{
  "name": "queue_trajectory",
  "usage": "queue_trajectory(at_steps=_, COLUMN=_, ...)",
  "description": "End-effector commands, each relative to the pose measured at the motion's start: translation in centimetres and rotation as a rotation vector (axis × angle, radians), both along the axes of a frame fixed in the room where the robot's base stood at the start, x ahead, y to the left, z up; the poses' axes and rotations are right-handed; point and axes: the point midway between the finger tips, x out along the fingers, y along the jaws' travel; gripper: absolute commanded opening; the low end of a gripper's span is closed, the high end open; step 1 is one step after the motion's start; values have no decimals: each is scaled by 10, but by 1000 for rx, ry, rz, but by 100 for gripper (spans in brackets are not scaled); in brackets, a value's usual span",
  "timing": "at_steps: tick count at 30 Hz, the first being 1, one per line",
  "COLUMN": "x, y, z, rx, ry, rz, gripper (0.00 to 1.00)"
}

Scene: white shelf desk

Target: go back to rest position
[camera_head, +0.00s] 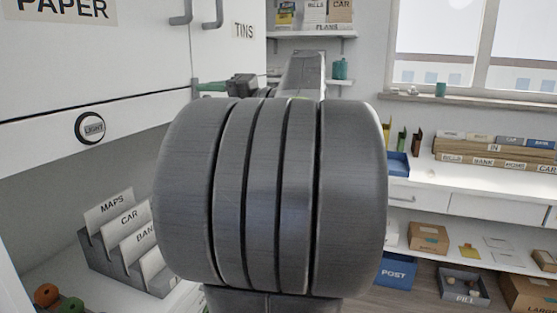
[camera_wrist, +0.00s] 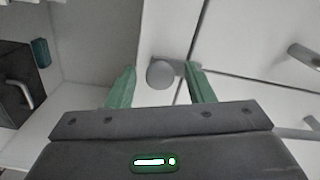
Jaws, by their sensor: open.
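My gripper (camera_wrist: 160,67) is open, with its two green fingers spread apart in the wrist view. A round grey knob (camera_wrist: 160,75) on a white cabinet front shows between and beyond the fingertips. I cannot tell how far it is from them. In the head view, a green part of my gripper (camera_head: 211,87) shows beside the white cabinet, below the TINS label (camera_head: 243,31). My large grey arm joint fills the middle of that view and hides much of what lies behind it.
A white cabinet (camera_head: 150,60) with handles and a LIGHT button (camera_head: 90,127) is close on the left. Below it stands a grey sorter (camera_head: 125,240) with labelled cards. Shelves with boxes and a blue POST box (camera_head: 397,270) are at right. A dark drawer (camera_wrist: 14,85) shows in the wrist view.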

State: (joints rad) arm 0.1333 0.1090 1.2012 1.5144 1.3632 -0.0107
Motion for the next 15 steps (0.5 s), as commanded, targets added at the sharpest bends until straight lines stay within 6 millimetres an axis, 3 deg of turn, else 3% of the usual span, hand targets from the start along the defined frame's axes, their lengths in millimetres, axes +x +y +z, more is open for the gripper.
queue_trajectory(at_steps=5, x=-2, y=-8, z=0, rx=1, ry=0, rz=-3, gripper=48)
queue_trajectory(at_steps=15, x=-18, y=-52, z=0, rx=1, ry=1, rz=-5, gripper=48)
